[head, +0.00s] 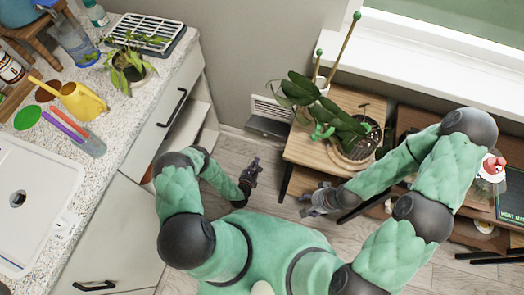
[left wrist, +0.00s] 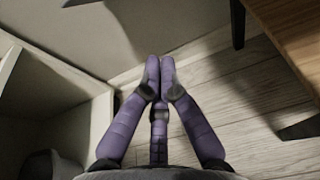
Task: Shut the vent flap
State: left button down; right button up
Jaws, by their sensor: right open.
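The wall vent (head: 270,107) is a pale slatted panel low on the grey wall in the head view. Its grey flap (head: 268,127) hangs out from the lower edge, tilted away from the slats, so it stands open. My left gripper (head: 255,163) is in front of the flap and nearer to me, apart from it. In the left wrist view its purple fingers (left wrist: 159,66) meet at the tips with nothing between them. My right gripper (head: 305,204) is open and empty, low beside the wooden plant stand.
The wooden plant stand (head: 297,150) with a leafy plant (head: 325,108) is just right of the vent. The counter cabinet (head: 150,140) with an open shelf is on the left. Bare floor (head: 235,146) lies between them. A stand leg (left wrist: 237,22) shows in the left wrist view.

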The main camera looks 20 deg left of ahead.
aim_at(268, 128)
pick_arm(q)
jog(key=w+b, duration=0.3)
jog(key=w, duration=0.8)
jog(key=shift+d+r+b, duration=0.3)
jog(key=shift+w, duration=0.15)
jog(key=shift+r+g+p, duration=0.55)
jog(key=shift+g+p, duration=0.15)
jog(key=shift+p, duration=0.05)
jog(key=shift+r, duration=0.1)
